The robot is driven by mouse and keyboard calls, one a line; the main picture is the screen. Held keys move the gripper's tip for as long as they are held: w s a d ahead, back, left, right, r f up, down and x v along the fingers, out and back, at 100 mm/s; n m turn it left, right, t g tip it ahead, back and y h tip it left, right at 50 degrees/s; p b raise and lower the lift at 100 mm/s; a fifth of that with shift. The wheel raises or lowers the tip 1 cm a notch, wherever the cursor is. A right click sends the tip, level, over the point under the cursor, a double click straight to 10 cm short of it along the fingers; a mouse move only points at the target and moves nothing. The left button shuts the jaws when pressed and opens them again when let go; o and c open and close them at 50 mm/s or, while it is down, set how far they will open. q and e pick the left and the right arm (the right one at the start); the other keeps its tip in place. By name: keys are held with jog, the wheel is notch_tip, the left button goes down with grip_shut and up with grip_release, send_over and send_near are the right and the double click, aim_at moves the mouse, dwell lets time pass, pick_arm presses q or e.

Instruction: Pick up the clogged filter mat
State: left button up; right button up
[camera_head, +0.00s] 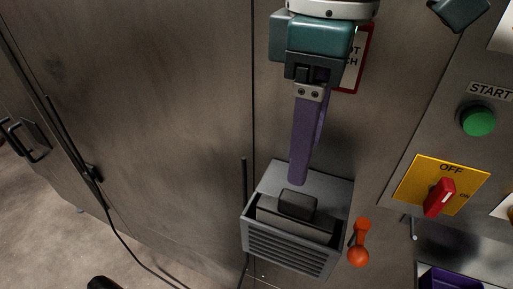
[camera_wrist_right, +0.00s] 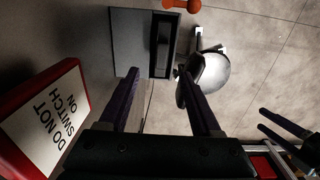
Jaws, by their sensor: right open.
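The clogged filter mat appears to be the grey slab (camera_head: 288,226) with a dark block-shaped grip (camera_head: 298,204) on it. It sits in a louvred grey housing (camera_head: 290,248) on the cabinet front; its lower part is hidden inside. My right gripper (camera_head: 298,182) points down with its purple fingers just above and behind the grip, apart from it as far as I can tell. In the right wrist view the gripper (camera_wrist_right: 165,82) has its fingers wide apart with nothing between them. The housing (camera_wrist_right: 128,38) shows beyond the tips there.
An orange handle (camera_head: 359,243) sticks out right of the housing. Further right are a green START button (camera_head: 478,120), a red rotary switch (camera_head: 439,197) and a purple-lined bin (camera_head: 450,279). A red-framed sign (camera_wrist_right: 45,118) stands close beside my right gripper. Cables hang at left.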

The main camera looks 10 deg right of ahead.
aim_at(299, 197)
jog(key=f, duration=0.9)
jog(key=shift+s+f+p, duration=0.25)
jog(key=shift+f+p, duration=0.05)
jog(key=shift+f, duration=0.1)
grip_shut()
dwell(1.0)
